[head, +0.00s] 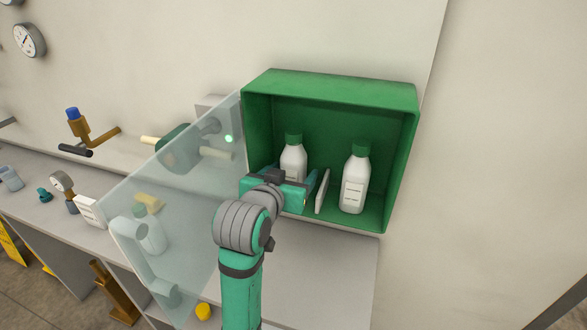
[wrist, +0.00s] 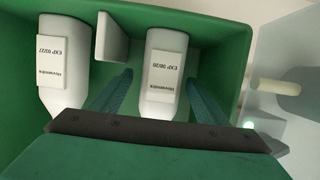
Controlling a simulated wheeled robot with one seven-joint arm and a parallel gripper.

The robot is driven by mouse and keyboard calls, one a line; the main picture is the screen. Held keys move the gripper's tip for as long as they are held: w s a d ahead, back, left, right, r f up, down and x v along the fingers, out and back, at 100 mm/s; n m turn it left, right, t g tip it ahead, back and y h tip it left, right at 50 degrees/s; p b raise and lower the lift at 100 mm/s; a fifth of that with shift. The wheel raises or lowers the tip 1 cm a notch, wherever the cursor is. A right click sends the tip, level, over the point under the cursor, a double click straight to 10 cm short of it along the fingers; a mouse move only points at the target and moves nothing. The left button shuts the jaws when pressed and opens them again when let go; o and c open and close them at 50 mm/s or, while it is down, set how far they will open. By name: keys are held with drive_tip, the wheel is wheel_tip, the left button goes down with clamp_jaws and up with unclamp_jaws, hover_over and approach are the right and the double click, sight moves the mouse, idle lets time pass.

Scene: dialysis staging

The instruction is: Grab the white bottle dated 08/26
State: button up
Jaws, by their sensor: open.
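A white bottle (head: 293,160) with a green cap stands in the left of the green open-front box. In the wrist view this bottle (wrist: 165,40) has an upside-down label that seems to read EXP 08/26; the last digit is blurred. My gripper (head: 296,181) is open, with one finger on each side of this bottle; the fingers (wrist: 158,78) also show in the wrist view. Its lower part is hidden by my gripper in the head view. A second white bottle (head: 355,182) stands to the right; its label reads EXP 03/27 in the wrist view (wrist: 63,50).
The green box (head: 330,85) has a clear door (head: 185,190) swung open at left. A thin white divider (head: 322,190) stands between the bottles, close to my gripper. Another green-capped bottle (head: 150,232) shows through the door. Tools and gauges crowd the left counter.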

drive_tip(key=shift+x, duration=0.9)
drive_tip(key=shift+a, duration=0.1)
drive_tip(key=c, duration=1.5)
drive_tip(key=shift+o, duration=0.2)
